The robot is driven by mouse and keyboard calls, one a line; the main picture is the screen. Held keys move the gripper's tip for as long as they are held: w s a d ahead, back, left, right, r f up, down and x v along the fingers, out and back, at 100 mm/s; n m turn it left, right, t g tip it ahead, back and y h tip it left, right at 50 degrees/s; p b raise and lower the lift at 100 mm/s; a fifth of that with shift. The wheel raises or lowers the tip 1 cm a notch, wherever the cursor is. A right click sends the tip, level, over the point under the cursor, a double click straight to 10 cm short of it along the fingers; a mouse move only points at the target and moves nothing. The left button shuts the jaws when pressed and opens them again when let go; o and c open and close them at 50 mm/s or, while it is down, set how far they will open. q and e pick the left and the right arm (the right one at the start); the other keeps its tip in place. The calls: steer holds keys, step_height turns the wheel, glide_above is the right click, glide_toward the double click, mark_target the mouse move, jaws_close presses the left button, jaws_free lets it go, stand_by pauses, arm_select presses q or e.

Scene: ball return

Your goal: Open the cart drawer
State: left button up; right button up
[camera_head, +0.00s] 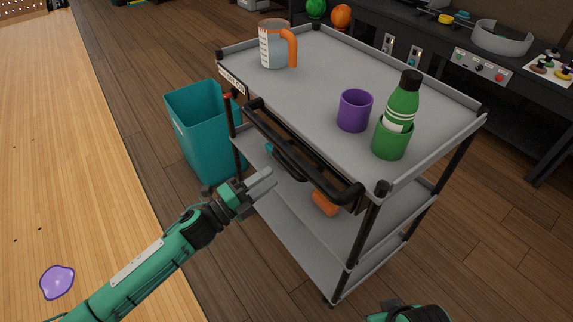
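The grey cart (330,75) stands right of centre, with black posts and open lower shelves. A thick black bar (300,148) runs along its near side, just below the top's edge. A second, shorter dark handle-like piece (288,160) sits below and behind that bar; the drawer front is mostly hidden there, and I see no opened drawer. My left gripper (270,179) is in front of the cart's near side, below the bar, pointing right. It looks empty and apart from the handle; the gap between its fingers is unclear. Part of my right arm shows at the bottom edge, without visible fingertips.
On the cart top are a measuring jug (273,48) with an orange handle, a purple cup (354,111) and a green bottle (402,100) in a green holder (390,138). An orange object (325,204) lies lower. A teal bin (203,130) stands left of the cart.

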mark_target(286, 166)
arm_select(q)
steer(key=x, duration=0.6)
steer(key=shift+w+d+r, duration=0.1)
steer(key=shift+w+d, duration=0.15)
jaws_close()
